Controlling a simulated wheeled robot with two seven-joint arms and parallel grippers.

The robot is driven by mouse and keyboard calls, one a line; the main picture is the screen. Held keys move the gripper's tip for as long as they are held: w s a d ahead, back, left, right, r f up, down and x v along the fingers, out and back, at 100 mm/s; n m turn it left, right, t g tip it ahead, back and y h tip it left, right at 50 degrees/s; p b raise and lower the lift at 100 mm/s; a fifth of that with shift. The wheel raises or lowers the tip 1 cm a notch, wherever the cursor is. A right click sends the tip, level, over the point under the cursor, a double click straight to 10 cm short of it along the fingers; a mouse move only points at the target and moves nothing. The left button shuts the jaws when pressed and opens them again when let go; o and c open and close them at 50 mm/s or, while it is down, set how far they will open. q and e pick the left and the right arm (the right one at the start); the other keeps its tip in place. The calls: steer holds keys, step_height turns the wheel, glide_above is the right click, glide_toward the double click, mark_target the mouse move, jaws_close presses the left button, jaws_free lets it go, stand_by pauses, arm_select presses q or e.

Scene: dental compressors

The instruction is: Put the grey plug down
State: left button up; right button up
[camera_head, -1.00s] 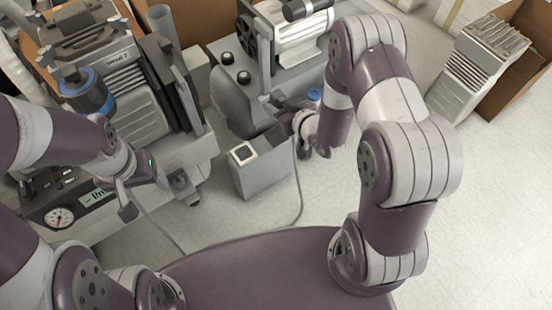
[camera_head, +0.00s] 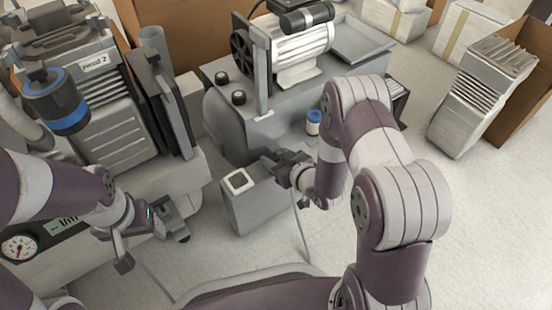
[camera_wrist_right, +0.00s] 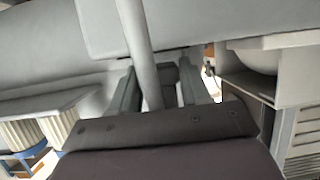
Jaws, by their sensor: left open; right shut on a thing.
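The plug is too small and hidden to make out in the head view. In the right wrist view a small dark grey block, seemingly the plug (camera_wrist_right: 168,77), sits between the fingers, with a thick grey cable (camera_wrist_right: 137,35) passing beside it. Whether the plug touches anything beneath is unclear. My left gripper (camera_head: 134,242) is open at the left, beside a small grey fitting (camera_head: 172,219) on the left unit.
A compressor with a white ribbed motor (camera_head: 298,47) stands behind my right gripper. A blue-capped jar (camera_head: 314,123) is close to its right. A unit with a gauge (camera_head: 19,246) fills the left. A cable (camera_head: 301,226) hangs to the floor. Pale floor (camera_head: 480,230) is clear at right.

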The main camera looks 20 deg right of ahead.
steer(key=shift+f, duration=0.45)
steer(key=shift+f+b, duration=0.1)
steer(key=shift+b, duration=0.2)
steer(key=shift+s, duration=0.1)
